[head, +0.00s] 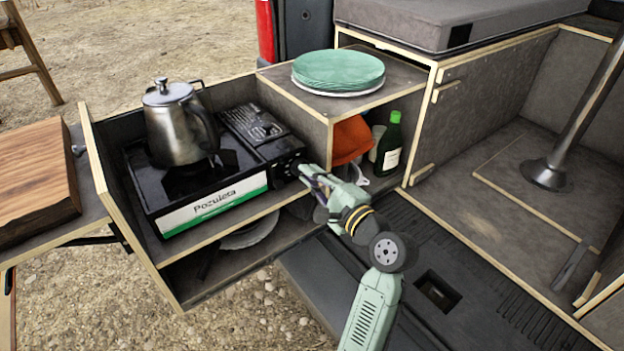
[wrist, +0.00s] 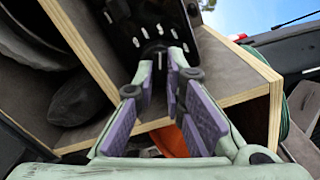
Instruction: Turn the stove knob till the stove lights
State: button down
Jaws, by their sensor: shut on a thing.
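The black camping stove (head: 232,167) with a white and green "Pozuleta" front label stands in the left wooden compartment. A steel kettle (head: 178,124) sits on its burner. My gripper (head: 305,172) reaches the stove's right front end, where the knob is. In the wrist view my gripper (wrist: 163,62) has its fingertips closed together on the stove knob (wrist: 158,50), which is mostly hidden between them. White marks show on the black panel (wrist: 140,22) around the knob. No flame can be made out under the kettle.
Green plates (head: 338,70) are stacked on the shelf right of the stove. Below are an orange item (head: 351,138) and a green bottle (head: 389,145), close to my gripper. A wooden board (head: 35,178) lies at the left. A metal post (head: 575,125) stands at the right.

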jog(key=n+b, duration=0.5)
jog(key=n, duration=0.5)
jog(key=shift+n+b, duration=0.3)
jog(key=shift+n, duration=0.1)
dwell(0.3)
jog(key=c, duration=1.7)
grip_release()
jog(key=shift+r, duration=0.1)
jog(key=shift+o, duration=0.2)
jog(key=v, duration=1.2)
